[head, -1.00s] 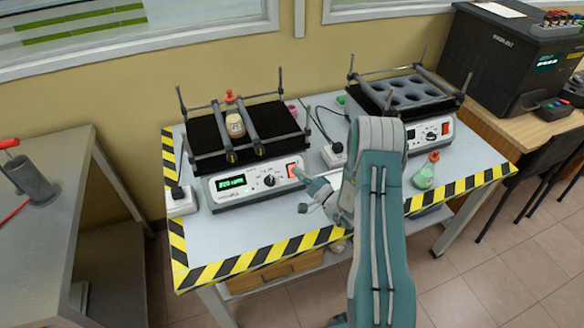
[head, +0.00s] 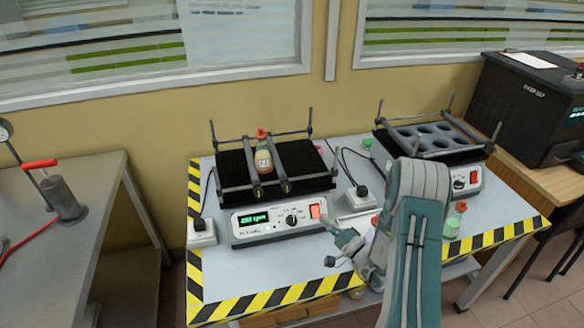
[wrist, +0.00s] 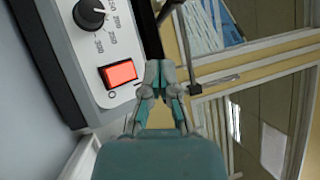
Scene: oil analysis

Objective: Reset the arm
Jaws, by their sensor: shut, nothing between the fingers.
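My gripper (head: 334,236) is shut and empty at the front of the left shaker (head: 280,226). In the head view its tip is just below and right of the shaker's red switch (head: 315,211); I cannot tell the exact gap. In the wrist view the closed fingers (wrist: 160,72) point past the red switch (wrist: 120,73), which is beside them on the left. My teal arm is bent, with its elbow high and its forearm reaching down to the left. The shaker display is lit green.
A second shaker (head: 466,182) and a small flask with green liquid (head: 454,222) are on the right. The table (head: 222,272) has a striped edge. A grey bench (head: 95,210) stands left.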

